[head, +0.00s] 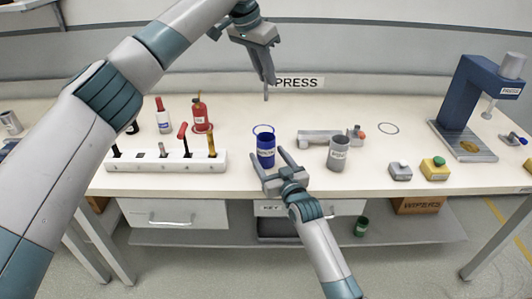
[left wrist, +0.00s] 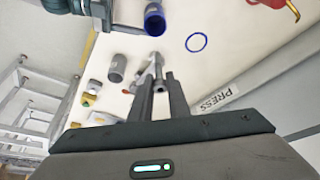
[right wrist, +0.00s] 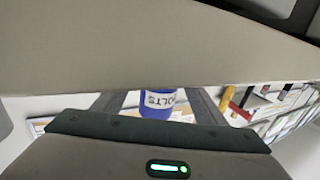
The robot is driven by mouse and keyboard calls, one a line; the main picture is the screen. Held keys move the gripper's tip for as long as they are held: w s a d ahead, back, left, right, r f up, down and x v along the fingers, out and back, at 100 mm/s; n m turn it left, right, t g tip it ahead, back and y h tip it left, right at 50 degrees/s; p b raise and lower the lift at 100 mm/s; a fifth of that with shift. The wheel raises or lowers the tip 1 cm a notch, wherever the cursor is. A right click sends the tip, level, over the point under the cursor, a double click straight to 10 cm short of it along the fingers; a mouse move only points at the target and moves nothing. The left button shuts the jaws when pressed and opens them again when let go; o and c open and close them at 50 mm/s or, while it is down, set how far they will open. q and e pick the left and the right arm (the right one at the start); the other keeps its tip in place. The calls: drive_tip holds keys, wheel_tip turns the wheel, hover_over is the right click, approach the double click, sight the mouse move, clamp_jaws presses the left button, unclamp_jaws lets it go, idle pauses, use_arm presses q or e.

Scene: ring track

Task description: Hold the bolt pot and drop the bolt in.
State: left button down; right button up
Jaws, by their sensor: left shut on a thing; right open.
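The blue bolt pot (head: 265,150), labelled BOLTS, stands upright on the bench. It also shows in the left wrist view (left wrist: 154,20), open end visible, and the right wrist view (right wrist: 158,104). My right gripper (head: 270,157) is open, its fingers on either side of the pot's near side; I cannot tell whether they touch it. My left gripper (head: 268,84) is raised above and behind the pot, shut on a thin grey bolt (head: 266,97) that points down. The bolt also shows between the fingers in the left wrist view (left wrist: 159,84).
A blue ring outline (left wrist: 196,42) lies on the bench beside the pot. A grey pot (head: 338,153) and a metal tool (head: 318,136) are to the right. A white tool rack (head: 195,161) is left. Buttons (head: 433,168) and a blue press (head: 462,100) stand further right.

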drive_tip(key=shift+x, duration=1.25)
drive_tip(key=c, duration=1.1)
